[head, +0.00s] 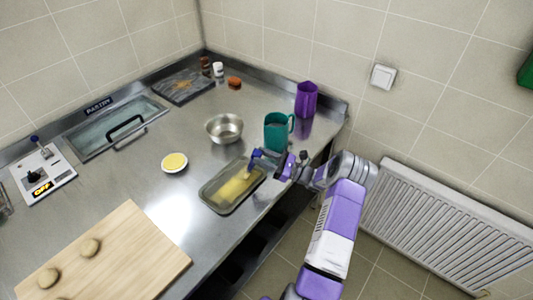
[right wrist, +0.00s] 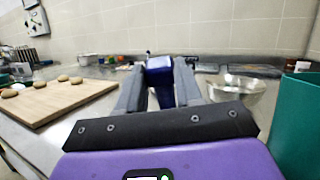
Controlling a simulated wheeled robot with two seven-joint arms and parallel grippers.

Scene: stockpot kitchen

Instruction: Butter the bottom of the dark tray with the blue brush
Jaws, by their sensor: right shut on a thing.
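The dark tray (head: 208,203) lies on the steel counter near its front edge, with a yellow butter layer over much of its bottom. My right gripper (head: 274,160) is shut on the blue brush (head: 256,154), over the tray's upper right corner. The brush's bristle end points down towards the tray; whether it touches the bottom I cannot tell. In the right wrist view the brush's blue handle (right wrist: 159,70) sits between the two grey fingers of the gripper (right wrist: 160,85). A small white dish of yellow butter (head: 174,162) stands left of the tray. My left gripper is not in view.
A metal bowl (head: 224,128) stands behind the tray, a teal pitcher (head: 277,132) close behind my gripper, and a purple pitcher (head: 306,99) farther back. A wooden board (head: 120,250) with round buns lies front left. The counter between dish and board is clear.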

